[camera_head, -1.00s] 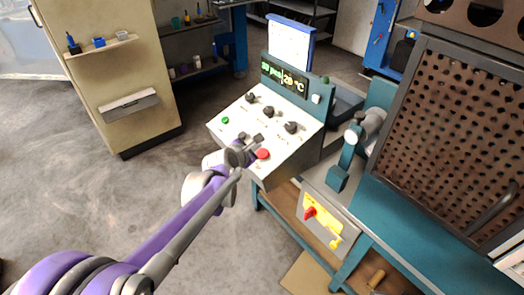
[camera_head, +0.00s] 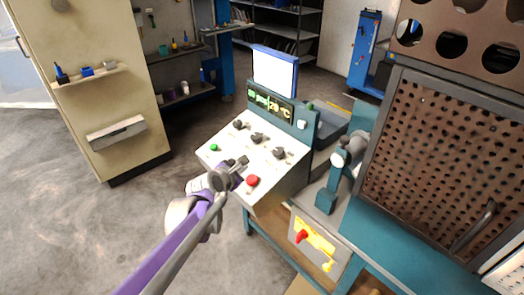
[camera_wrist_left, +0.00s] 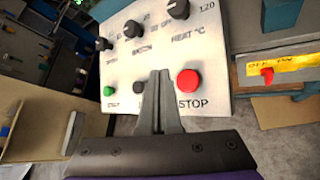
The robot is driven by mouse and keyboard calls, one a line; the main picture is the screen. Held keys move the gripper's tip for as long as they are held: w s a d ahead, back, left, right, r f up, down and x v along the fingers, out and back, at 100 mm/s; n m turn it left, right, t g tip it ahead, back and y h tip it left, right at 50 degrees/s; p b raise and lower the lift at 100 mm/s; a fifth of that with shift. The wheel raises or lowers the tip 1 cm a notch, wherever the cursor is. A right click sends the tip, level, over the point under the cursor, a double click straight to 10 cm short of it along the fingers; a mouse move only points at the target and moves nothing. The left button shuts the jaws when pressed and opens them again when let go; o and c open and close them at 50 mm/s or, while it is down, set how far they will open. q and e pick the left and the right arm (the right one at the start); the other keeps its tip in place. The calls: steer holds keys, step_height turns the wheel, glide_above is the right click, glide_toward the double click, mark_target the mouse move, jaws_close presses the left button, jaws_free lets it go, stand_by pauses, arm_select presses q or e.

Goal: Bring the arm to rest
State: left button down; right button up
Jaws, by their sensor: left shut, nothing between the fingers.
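My left gripper (camera_head: 242,162) is shut and empty, held in front of the sloped control panel (camera_head: 222,140). In the left wrist view its closed fingers (camera_wrist_left: 160,80) point at the panel between the green start button (camera_wrist_left: 108,91) and the red stop button (camera_wrist_left: 188,82), closer to the red one. Whether the fingertips touch the panel I cannot tell. The red button also shows in the head view (camera_head: 252,181), just right of and below the fingertips. My left arm comes in from the bottom left. My right gripper is not in view.
A perforated guard door (camera_head: 440,160) stands at the right beside the panel. A yellow switch plate with a red handle (camera_head: 301,237) is below the panel. A beige cabinet (camera_head: 85,95) stands at the left. Open grey floor (camera_head: 70,220) lies at the lower left.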

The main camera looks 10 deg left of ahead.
arm_select(q)
steer(key=s+f+m+g+y+p, duration=0.1)
steer(key=s+f+m+g+p, duration=0.1)
steer(key=s+m, duration=1.1)
steer(key=s+f+m+g+y+p, duration=0.1)
steer(key=s+m+g, duration=0.3)
steer(key=s+m, duration=1)
steer(key=s+f+p, duration=0.1)
steer(key=s, duration=0.6)
steer(key=shift+d+f+g, duration=0.15)
steer(key=shift+g, duration=0.15)
